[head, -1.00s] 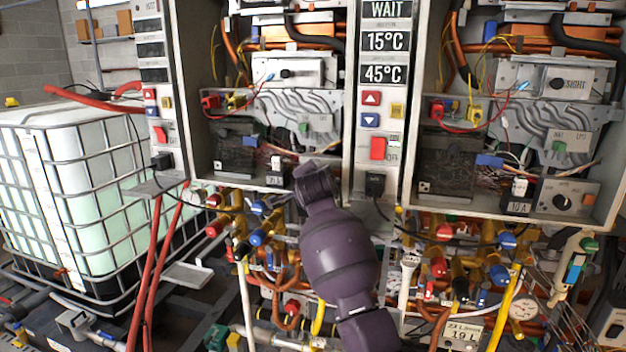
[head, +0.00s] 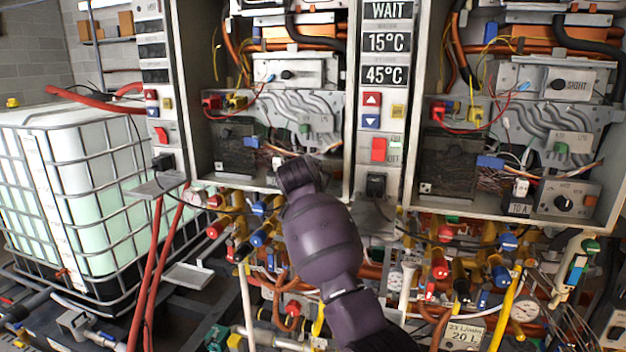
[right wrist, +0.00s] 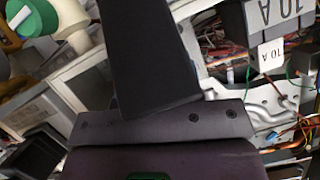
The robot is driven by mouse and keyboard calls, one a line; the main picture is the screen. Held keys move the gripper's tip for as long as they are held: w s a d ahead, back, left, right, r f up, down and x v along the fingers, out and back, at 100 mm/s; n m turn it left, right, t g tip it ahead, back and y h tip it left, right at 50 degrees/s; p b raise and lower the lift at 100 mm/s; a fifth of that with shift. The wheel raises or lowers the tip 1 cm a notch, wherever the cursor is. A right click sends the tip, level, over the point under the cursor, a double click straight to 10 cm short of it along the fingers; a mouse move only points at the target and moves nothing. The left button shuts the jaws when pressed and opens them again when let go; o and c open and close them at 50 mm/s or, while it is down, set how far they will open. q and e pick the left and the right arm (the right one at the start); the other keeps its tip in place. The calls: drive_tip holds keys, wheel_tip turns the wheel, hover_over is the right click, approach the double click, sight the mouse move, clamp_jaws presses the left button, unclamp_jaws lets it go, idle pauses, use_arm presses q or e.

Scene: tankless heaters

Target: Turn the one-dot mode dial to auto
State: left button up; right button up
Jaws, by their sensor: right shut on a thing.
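My right arm rises from the bottom middle in the head view. Its dark purple wrist and right gripper (head: 298,174) are at the lower right of the left heater cabinet (head: 200,150). The gripper covers the spot matching the right cabinet's lower dial, so the mode dial there and its dot and position marks are hidden. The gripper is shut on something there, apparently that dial. In the right wrist view a wide black finger (right wrist: 155,60) fills the middle; its tip contact cannot be seen. The right cabinet has a similar black dial (head: 563,203). My left gripper is out of view.
A panel with red switch (head: 379,150) and temperature displays stands between the cabinets. Crowded pipes and valves (head: 440,262) lie below. A caged white tank (head: 95,190) stands at left. A grey 10 A block (right wrist: 277,14) is close by at upper right in the wrist view.

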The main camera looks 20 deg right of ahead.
drive_tip(key=shift+n, duration=0.4)
idle(0.3)
drive_tip(key=o, duration=0.6)
drive_tip(key=shift+o, duration=0.2)
drive_tip(key=b+v, duration=0.2)
drive_tip(key=v, duration=0.8)
drive_tip(key=shift+s+a+r, duration=0.2)
drive_tip(key=shift+a, duration=0.15)
